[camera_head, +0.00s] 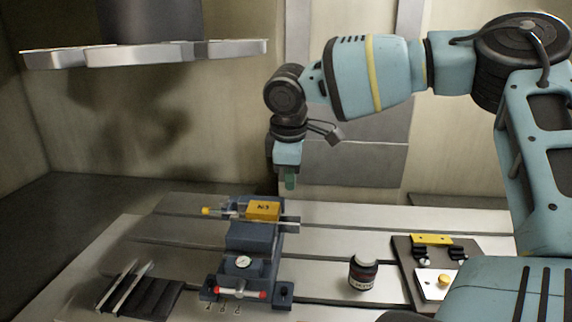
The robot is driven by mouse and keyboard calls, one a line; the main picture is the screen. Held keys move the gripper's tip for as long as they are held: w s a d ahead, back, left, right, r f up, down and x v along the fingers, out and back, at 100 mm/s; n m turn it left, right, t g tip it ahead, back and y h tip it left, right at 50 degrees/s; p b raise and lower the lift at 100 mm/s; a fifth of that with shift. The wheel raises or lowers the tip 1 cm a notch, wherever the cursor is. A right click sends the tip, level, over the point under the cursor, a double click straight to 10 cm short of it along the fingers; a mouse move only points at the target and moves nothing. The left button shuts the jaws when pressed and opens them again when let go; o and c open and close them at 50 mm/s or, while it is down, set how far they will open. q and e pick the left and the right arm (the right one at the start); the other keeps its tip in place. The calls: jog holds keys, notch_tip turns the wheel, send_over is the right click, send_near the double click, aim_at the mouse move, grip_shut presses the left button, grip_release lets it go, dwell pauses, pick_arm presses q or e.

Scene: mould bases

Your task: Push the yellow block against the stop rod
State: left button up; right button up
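The yellow block (263,212) has dark lettering on top and sits at the rear jaws of the blue-grey vise (250,238). The stop rod (224,212) is a thin metal rod with a yellow knob at its left end. It lies to the left of the block and points towards it. Whether rod and block touch is too small to tell. My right gripper (290,182) hangs pointing down, above and slightly right of the block, apart from it. Its fingertips overlap in this view, so I cannot tell the opening. My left gripper is not in view.
A dark jar (362,272) stands right of the vise. A dark plate (405,262) with a yellow bar and clamps lies further right. Metal strips on a black pad (150,297) lie at front left. A large grey machine head (150,52) overhangs the upper left.

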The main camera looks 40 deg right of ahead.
aim_at(263, 213)
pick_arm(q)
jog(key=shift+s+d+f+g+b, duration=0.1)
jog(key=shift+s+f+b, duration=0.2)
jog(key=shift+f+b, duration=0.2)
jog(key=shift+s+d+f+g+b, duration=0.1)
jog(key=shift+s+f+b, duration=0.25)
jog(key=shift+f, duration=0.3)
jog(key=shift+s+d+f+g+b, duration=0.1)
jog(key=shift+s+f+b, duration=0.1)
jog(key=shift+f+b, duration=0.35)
pick_arm(e)
notch_tip(263, 213, down, 6)
jog(key=shift+f, duration=0.25)
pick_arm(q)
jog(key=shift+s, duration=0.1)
pick_arm(e)
jog(key=shift+w+a, duration=0.1)
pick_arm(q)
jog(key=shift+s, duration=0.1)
pick_arm(e)
grip_shut()
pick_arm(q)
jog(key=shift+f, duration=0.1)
pick_arm(e)
jog(key=shift+w, duration=0.1)
